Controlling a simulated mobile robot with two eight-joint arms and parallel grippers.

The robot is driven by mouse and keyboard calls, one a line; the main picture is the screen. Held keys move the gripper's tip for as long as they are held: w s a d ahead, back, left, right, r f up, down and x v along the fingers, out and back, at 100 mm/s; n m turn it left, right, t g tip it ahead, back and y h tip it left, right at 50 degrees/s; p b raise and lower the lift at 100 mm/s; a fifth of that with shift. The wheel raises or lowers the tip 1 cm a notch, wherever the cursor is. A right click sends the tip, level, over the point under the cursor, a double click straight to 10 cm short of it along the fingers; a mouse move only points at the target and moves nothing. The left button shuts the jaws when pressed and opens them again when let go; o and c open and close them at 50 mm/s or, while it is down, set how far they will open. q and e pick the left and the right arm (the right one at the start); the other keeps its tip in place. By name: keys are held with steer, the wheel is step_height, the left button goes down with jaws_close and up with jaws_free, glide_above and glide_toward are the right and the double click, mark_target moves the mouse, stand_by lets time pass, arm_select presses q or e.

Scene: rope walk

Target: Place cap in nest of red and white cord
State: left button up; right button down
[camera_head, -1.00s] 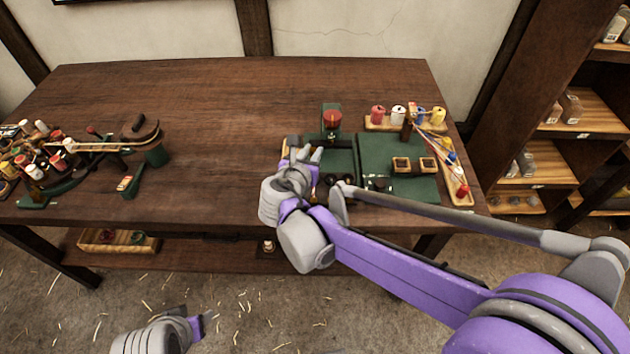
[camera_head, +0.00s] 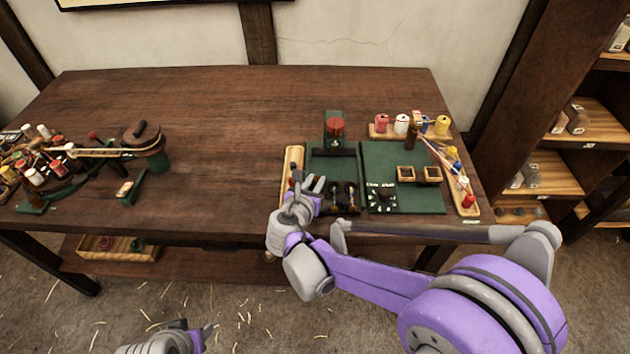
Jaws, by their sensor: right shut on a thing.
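My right gripper (camera_head: 316,184) is at the front left of the green work mat (camera_head: 405,155), beside a narrow wooden tray (camera_head: 292,165). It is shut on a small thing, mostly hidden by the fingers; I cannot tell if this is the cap. Two small square wooden frames, one on the left (camera_head: 405,173) and one on the right (camera_head: 432,174), sit on the mat. I cannot make out which is the nest of red and white cord. My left gripper (camera_head: 206,332) is low at the bottom edge, away from the table; its jaws are unclear.
A red-topped piece on a green stand (camera_head: 335,128) stands behind the mat. Spools (camera_head: 401,124) stand on a wooden strip at the back right, with cords running to a rack (camera_head: 462,190). Tools and bobbins (camera_head: 40,165) crowd the table's left end. The table's middle is clear.

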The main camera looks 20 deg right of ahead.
steer(key=shift+f+b, duration=0.3)
steer(key=shift+f, duration=0.15)
steer(key=c, duration=0.8)
jaws_free()
steer(key=shift+o, duration=0.2)
steer(key=shift+r, duration=0.15)
